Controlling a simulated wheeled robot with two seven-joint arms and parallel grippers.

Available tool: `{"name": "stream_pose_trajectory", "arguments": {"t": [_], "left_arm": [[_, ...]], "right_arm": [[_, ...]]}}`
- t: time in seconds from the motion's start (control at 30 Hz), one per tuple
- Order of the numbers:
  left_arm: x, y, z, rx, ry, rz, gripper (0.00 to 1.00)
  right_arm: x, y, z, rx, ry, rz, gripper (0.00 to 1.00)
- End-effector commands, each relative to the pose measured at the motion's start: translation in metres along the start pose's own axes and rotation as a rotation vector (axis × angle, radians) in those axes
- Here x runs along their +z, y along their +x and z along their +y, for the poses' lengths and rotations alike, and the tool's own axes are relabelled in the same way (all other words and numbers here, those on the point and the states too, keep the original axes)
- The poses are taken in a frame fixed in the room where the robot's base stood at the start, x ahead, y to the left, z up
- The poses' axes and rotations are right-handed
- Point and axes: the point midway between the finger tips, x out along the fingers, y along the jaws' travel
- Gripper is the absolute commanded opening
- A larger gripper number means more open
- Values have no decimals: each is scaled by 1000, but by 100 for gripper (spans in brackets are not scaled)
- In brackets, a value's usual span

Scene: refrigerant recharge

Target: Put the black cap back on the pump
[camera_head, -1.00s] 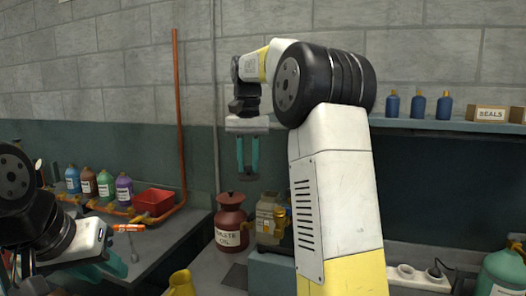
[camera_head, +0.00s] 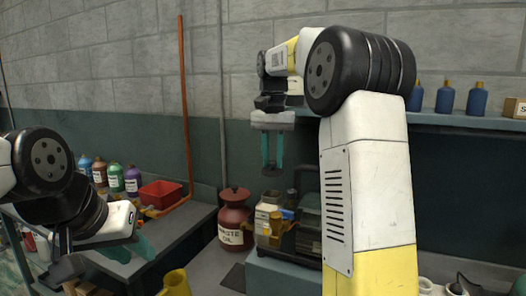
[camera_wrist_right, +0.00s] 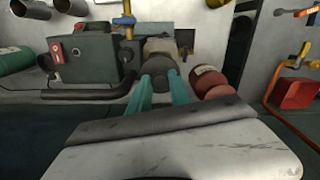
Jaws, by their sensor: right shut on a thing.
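My right gripper (camera_head: 272,168) hangs fingers-down above the pump (camera_head: 268,222), shut on the black cap (camera_head: 272,172). The cap is small and dark at the fingertips in the head view. In the right wrist view the cap (camera_wrist_right: 175,78) shows as a dark round thing between the teal fingertips, in front of the pump's beige body (camera_wrist_right: 160,47). The cap is apart from the pump in the head view. The pump's top opening is hard to make out. My left gripper (camera_head: 133,250) is at the lower left, its teal fingers apart, with nothing visible between them.
A red waste oil can (camera_head: 234,218) stands just left of the pump. A dark grey machine (camera_wrist_right: 90,62) is beside the pump. A red bin (camera_head: 160,193) and several bottles are on the left bench. A yellow container (camera_head: 175,282) is in front.

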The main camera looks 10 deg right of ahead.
Motion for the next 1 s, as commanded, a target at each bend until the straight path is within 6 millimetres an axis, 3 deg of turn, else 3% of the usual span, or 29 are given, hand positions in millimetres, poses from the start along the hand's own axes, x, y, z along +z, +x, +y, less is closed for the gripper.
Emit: {"name": "stream_pose_trajectory", "arguments": {"t": [0.5,1.0], "left_arm": [[0,0,0,0,0,0,32],[0,0,0,0,0,0,32]], "right_arm": [[0,47,0,0,0,0,0],[0,55,0,0,0,1,0]]}}
